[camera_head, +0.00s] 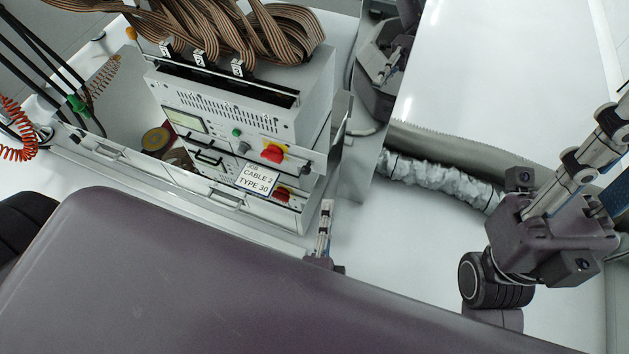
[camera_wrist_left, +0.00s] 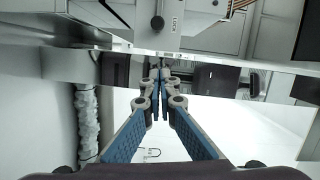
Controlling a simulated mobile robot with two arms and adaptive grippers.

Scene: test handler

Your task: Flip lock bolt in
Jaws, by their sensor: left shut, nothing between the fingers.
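My left gripper (camera_head: 327,208) shows small above my large purple arm link, beside the lower right corner of the grey unit (camera_head: 240,110). In the left wrist view its fingers (camera_wrist_left: 162,82) are together, with nothing between them. Their tips lie in front of a pale metal edge, and I cannot tell whether they touch it. My right gripper (camera_head: 605,125) is at the right edge of the head view, pointing up and right. Its tips are cut off by the frame.
The unit has red switches (camera_head: 273,153) and a "CABLE 2 TYPE 30" label (camera_head: 257,180). Brown ribbon cables (camera_head: 230,30) run above it. A silvery corrugated hose (camera_head: 435,175) lies to its right. Pale open floor (camera_head: 390,245) lies below the hose.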

